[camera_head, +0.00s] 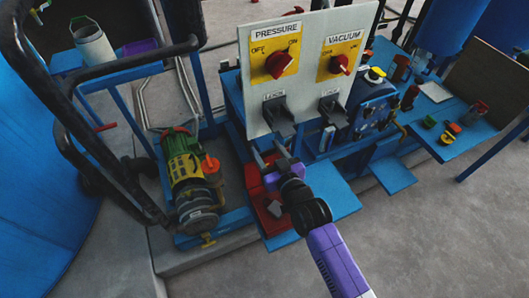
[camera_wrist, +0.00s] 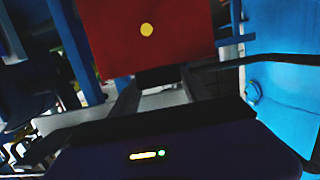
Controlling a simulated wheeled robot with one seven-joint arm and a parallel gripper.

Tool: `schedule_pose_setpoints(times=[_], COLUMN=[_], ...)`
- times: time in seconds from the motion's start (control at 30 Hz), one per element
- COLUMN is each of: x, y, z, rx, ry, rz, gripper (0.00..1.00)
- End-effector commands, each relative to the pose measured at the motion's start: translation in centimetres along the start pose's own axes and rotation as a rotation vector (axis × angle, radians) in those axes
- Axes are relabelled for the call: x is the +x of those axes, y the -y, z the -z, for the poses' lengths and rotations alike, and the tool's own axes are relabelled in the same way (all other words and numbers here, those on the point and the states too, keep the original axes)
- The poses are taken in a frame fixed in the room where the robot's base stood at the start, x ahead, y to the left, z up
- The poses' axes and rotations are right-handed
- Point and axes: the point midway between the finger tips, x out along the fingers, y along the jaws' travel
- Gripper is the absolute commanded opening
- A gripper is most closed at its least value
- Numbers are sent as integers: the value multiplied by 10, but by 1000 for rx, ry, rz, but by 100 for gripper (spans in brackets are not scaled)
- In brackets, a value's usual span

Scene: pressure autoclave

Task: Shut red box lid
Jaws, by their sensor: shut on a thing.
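The red box (camera_head: 271,215) sits low at the foot of the white control panel, partly hidden behind my arm. In the wrist view, a flat red panel with a yellow dot, which looks like the box lid (camera_wrist: 150,35), fills the top middle. My gripper (camera_head: 270,154) is over the box in the head view, its two grey fingers a little apart. In the wrist view my gripper (camera_wrist: 158,82) reaches to the lid's lower edge, where a dark part lies between the fingers. My gripper is shut on the lid; the exact contact is hard to see.
The white panel (camera_head: 312,100) with red PRESSURE and VACUUM knobs and two dark levers stands just behind my gripper. A green and yellow pump (camera_head: 183,165) is at the left. A blue table (camera_head: 470,130) with small items is at the right. The floor at the lower right is clear.

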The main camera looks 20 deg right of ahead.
Motion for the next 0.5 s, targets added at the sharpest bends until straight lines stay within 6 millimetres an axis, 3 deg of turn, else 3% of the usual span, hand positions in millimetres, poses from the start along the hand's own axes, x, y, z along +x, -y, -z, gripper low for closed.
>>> schedule_pose_setpoints(times=[0.03, 0.5], x=[-4, -46], y=[1, 1], z=[-12, -30], rx=[-1, -1], ry=[-26, -290], rz=[1, 2], gripper=[0, 0])
